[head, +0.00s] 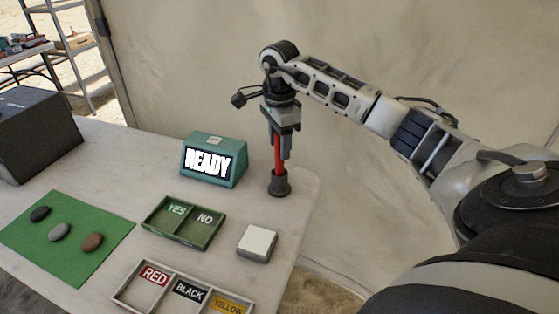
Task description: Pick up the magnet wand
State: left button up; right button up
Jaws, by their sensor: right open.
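The magnet wand (278,155) has a red shaft and stands upright in a dark round holder (278,183) near the table's far right edge. My right gripper (280,148) points down over the wand, with its fingers on either side of the red shaft. The jaws are open, and I cannot tell whether a finger touches the shaft. The wand's upper end is hidden by the gripper. My left gripper does not show.
A teal box (213,160) reading READY stands left of the holder. A green YES/NO tray (184,222), a white block (257,243) and a RED/BLACK/YELLOW tray (183,290) are nearer. A green mat (66,238) bears three stones. A dark box (37,135) stands far left.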

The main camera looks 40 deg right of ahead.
jog(key=shift+f, duration=0.35)
jog(key=c, duration=1)
jog(key=shift+r, duration=0.1)
